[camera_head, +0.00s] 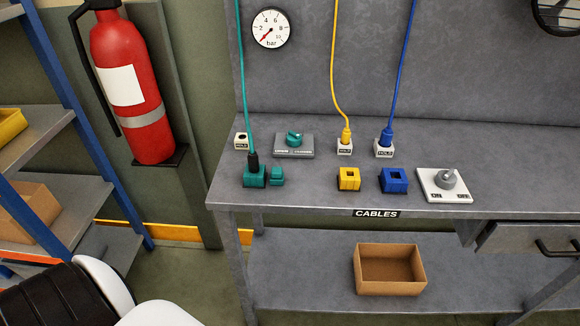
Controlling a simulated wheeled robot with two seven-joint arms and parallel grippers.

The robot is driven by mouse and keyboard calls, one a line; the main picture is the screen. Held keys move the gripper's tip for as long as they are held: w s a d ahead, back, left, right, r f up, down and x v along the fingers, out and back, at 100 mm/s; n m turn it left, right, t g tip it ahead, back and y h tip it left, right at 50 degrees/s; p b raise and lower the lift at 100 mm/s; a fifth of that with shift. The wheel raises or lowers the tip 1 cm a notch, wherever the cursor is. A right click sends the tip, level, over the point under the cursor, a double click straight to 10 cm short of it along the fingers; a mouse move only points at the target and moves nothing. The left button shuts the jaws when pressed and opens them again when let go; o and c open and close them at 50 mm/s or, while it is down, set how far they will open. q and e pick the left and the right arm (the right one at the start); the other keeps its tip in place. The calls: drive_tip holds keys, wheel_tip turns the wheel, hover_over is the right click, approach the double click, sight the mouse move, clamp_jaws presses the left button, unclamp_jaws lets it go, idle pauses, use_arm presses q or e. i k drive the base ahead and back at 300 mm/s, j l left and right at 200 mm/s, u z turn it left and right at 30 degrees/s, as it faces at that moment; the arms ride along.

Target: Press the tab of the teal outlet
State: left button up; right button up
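The teal outlet (254,182) sits near the front left of the grey bench. The black-ended plug (252,161) of the teal cable (243,90) stands upright in it. A smaller teal block (277,176), which looks like its tab, is just to its right. Behind the outlet is a white holder (241,141) with an empty hole. A teal knob (294,138) sits on a grey plate (294,152) at the back; its lettering is too small to read surely. Neither of my grippers is in view.
The yellow plug (346,136) and blue plug (386,136) stand in white holders; the yellow outlet (349,184) and blue outlet (393,186) look empty. An ON/OFF switch (446,180) is right of them. A gauge (271,28) hangs above. A cardboard box (390,288) is on the lower shelf.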

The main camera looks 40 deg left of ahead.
sight(277, 172)
drive_tip(key=u, duration=1.35)
